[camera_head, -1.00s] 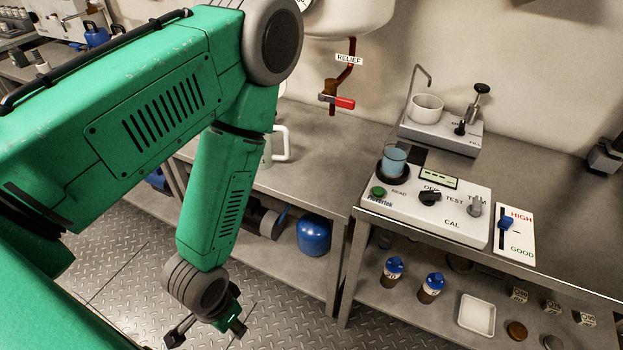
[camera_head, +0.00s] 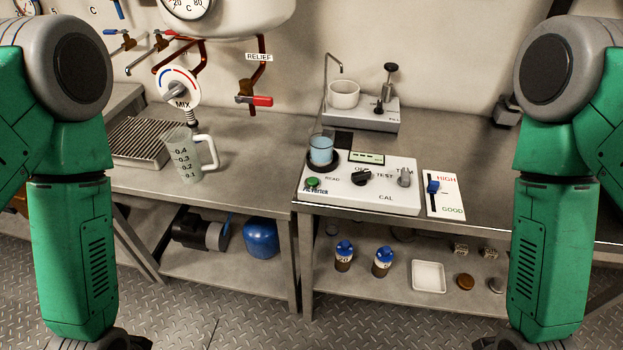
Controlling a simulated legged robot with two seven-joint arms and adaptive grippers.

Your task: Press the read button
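The read button is a small green round button (camera_head: 312,183) at the front left of a white meter box (camera_head: 350,205), with the label READ beside it. The box sits on the front of the right-hand metal bench. A glass cup of blue liquid (camera_head: 321,151) stands on a dark round pad behind the button. The box also has a small display (camera_head: 367,158), a black knob (camera_head: 361,178) and a grey knob (camera_head: 404,177). My two arms hang at the left and right picture edges, apart from the box.
A measuring jug (camera_head: 185,158) stands on the left bench. A HIGH/GOOD slider card (camera_head: 445,195) lies right of the box. A grey dispenser unit (camera_head: 365,115) stands behind it. Bottles (camera_head: 343,255) and a white tray (camera_head: 429,277) sit on the lower shelf. Space before the box is clear.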

